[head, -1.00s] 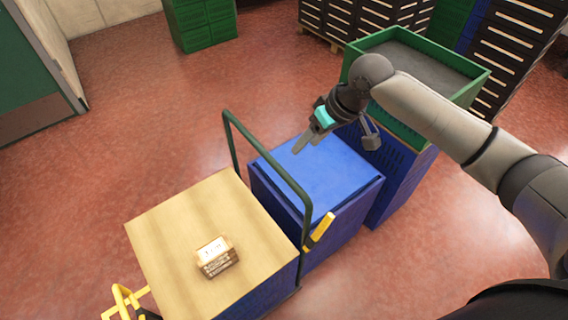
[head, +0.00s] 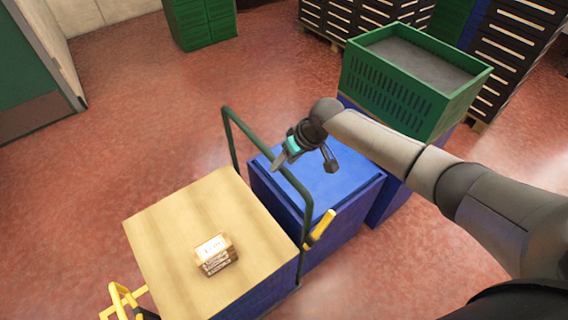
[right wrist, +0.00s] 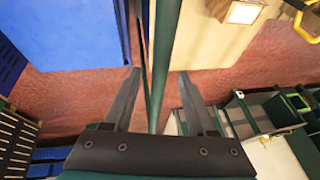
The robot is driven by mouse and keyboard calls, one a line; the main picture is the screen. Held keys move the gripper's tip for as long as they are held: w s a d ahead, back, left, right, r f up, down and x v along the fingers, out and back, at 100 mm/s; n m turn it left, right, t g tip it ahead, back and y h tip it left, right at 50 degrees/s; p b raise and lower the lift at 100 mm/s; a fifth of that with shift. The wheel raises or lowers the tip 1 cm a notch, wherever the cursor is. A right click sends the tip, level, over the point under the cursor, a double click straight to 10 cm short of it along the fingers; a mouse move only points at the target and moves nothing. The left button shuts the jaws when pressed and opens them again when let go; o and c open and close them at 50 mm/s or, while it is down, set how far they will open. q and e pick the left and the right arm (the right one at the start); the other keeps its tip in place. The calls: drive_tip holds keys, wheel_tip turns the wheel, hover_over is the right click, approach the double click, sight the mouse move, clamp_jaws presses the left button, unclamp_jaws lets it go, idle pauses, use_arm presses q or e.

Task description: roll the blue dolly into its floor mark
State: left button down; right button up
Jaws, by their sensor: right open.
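A wheeled-looking cart with a wooden top (head: 180,225), a blue side (head: 265,298) and a dark green push handle (head: 230,140) stands at lower centre; I take it as the blue dolly. Its wheels are hidden. My right gripper (head: 302,160) is open above the handle, over a blue box. In the right wrist view the green handle bar (right wrist: 162,60) runs between the open fingers (right wrist: 158,75), not gripped. I see no floor mark. My left gripper is not in view.
A small brown box (head: 215,255) sits on the wooden top. A blue box (head: 340,205) stands close behind the handle. A green crate (head: 400,100) rests on another blue box. Yellow bars (head: 120,300) and a yellow piece (head: 320,230) show nearby. Red floor at left is clear.

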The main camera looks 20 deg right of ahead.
drive_tip(key=shift+w+a+f, duration=0.15)
drive_tip(key=shift+f, duration=0.3)
drive_tip(key=shift+c, duration=0.4)
clamp_jaws()
idle(0.8)
